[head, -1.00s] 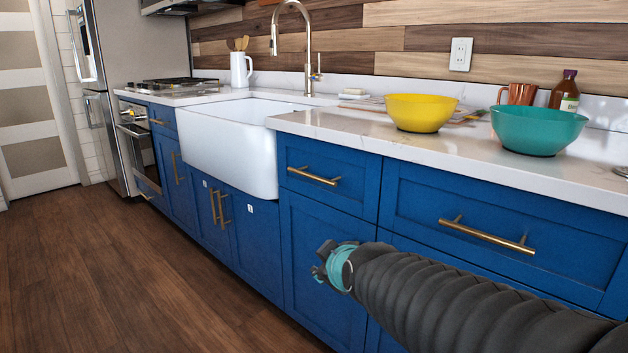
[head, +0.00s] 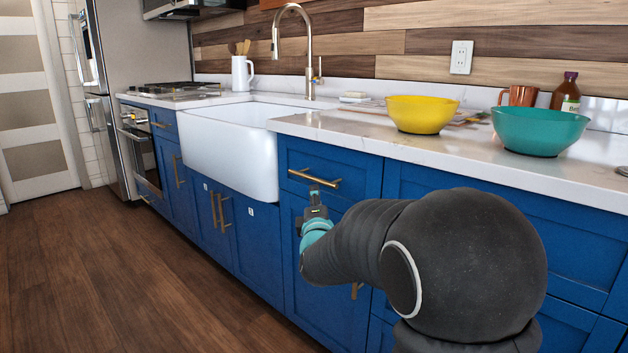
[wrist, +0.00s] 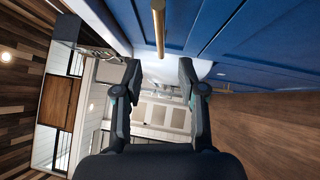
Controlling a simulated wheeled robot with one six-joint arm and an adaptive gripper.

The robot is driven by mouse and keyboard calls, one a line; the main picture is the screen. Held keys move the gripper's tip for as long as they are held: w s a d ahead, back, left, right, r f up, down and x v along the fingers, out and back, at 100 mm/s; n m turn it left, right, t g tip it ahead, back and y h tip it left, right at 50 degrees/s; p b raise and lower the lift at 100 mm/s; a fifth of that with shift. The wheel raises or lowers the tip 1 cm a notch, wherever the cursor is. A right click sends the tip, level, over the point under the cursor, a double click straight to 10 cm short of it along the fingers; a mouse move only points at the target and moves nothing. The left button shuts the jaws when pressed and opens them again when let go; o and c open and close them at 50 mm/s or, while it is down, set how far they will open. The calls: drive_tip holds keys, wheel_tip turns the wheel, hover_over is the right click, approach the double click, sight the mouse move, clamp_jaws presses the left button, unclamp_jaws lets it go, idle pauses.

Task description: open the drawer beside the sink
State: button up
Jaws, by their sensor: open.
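The blue drawer (head: 358,172) directly right of the white sink (head: 225,150) is closed. Its brass bar handle (head: 312,177) runs across the front. My gripper (head: 315,190) is just in front of the drawer, by the handle and a little below it in the picture. In the wrist view my gripper (wrist: 160,78) is open, with nothing between its fingers. A brass bar (wrist: 158,25) shows at the top of that view, in line with the gap and past the fingertips. I cannot tell any contact. My arm hides part of the cabinet fronts below and right.
A yellow bowl (head: 420,114) and a teal bowl (head: 538,128) stand on the white counter (head: 360,131) above the drawers. Sink-cabinet handles (head: 219,212) stick out to the left. The wooden floor (head: 130,270) is clear at the left.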

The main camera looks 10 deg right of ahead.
sight(314, 181)
drive_tip(key=w, duration=0.3)
drive_tip(key=w+d+r, duration=0.1)
drive_tip(key=w, duration=0.3)
drive_tip(key=w+p, duration=0.1)
drive_tip(key=w, duration=0.2)
drive_tip(key=shift+w+d+r, duration=0.2)
drive_tip(key=shift+w+d, duration=0.05)
clamp_jaws()
